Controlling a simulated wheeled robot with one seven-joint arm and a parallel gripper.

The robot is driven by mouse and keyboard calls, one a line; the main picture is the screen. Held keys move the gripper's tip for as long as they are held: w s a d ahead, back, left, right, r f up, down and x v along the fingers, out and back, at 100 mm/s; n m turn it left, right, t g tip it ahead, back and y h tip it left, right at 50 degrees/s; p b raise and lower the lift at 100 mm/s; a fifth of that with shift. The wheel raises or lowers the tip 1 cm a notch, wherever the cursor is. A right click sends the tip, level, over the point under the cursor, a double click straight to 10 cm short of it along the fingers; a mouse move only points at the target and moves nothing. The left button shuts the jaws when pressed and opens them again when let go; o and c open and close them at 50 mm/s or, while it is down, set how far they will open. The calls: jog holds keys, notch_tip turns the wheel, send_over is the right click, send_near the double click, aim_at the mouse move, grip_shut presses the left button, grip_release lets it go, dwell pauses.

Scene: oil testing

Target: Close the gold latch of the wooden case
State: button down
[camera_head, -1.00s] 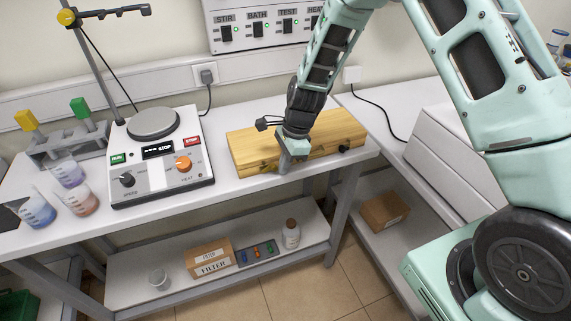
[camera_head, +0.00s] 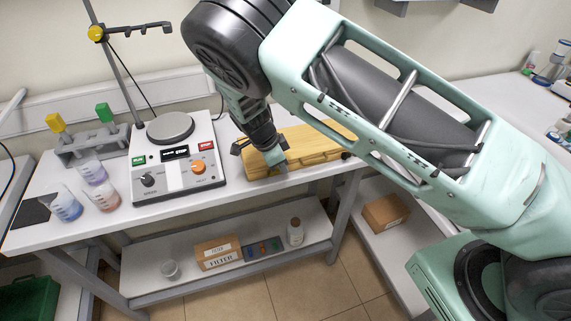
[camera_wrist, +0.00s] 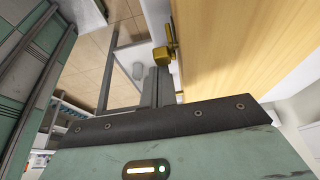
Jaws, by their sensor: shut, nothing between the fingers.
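The closed wooden case (camera_head: 312,141) lies on the white bench, right of the hotplate; it also fills the upper right of the wrist view (camera_wrist: 240,40). The gold latch (camera_wrist: 165,52) shows in the wrist view on the case's front side, standing out from the wood. My gripper (camera_head: 282,168) is at the front of the case, left of its middle, pointing down. In the wrist view my gripper's fingers (camera_wrist: 160,85) are together and empty, right by the latch. I cannot tell whether they touch it. The head view does not show the latch clearly.
A hotplate stirrer (camera_head: 172,160) stands left of the case. Beakers (camera_head: 100,190) and a rack (camera_head: 88,145) are further left. A black knob-like thing (camera_head: 346,155) is at the case's right front. The lower shelf holds a filter box (camera_head: 218,253) and a bottle (camera_head: 295,232).

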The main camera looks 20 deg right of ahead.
jog(key=shift+a+h+b, duration=0.45)
jog(key=shift+h, duration=0.35)
jog(key=shift+r+h, duration=0.1)
jog(key=shift+h, duration=0.2)
jog(key=shift+r, duration=0.2)
jog(key=shift+r+p, duration=0.35)
jog(key=shift+r, duration=0.3)
jog(key=shift+r, duration=0.1)
